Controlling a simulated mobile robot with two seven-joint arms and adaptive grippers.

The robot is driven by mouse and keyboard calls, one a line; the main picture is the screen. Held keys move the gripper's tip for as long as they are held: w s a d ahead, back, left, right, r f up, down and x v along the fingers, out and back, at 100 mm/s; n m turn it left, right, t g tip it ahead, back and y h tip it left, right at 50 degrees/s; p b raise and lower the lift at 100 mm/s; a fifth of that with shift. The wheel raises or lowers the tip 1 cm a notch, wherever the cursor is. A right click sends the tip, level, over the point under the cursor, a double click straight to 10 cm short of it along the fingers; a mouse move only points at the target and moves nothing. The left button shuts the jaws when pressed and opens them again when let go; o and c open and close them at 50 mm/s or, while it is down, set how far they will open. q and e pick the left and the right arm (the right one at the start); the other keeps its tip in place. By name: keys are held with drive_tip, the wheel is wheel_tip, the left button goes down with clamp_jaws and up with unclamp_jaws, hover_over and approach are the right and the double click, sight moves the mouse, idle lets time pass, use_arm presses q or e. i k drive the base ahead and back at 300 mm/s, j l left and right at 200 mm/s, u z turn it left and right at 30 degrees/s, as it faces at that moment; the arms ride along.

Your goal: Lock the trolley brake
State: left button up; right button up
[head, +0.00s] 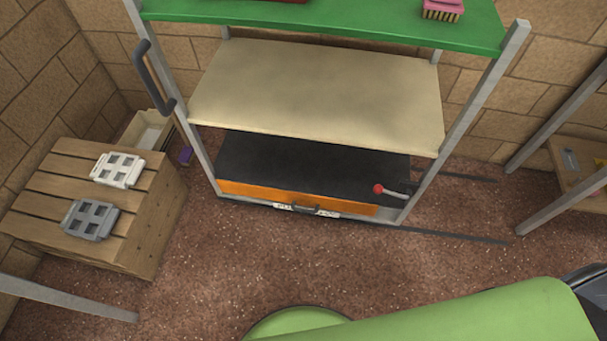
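The trolley is a rack with a green top (330,22), grey posts (462,120), a beige middle shelf (320,95) and a black lower deck (310,165) with an orange front (250,194). A lever with a red knob (378,188) sits at the deck's front right, by the right post. It points left and looks like the brake, but I cannot tell whether it is locked. A dark push handle (153,78) is on the left post. Neither of my grippers is in view.
A wooden crate (140,215) at left bears a white grid piece (118,170) and a grey grid piece (89,220). Dark rails (455,236) run right along the floor. Another rack (560,205) stands at right. The floor before the trolley (220,270) is clear.

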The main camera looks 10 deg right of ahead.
sight(377, 188)
drive_tip(key=z, duration=1.15)
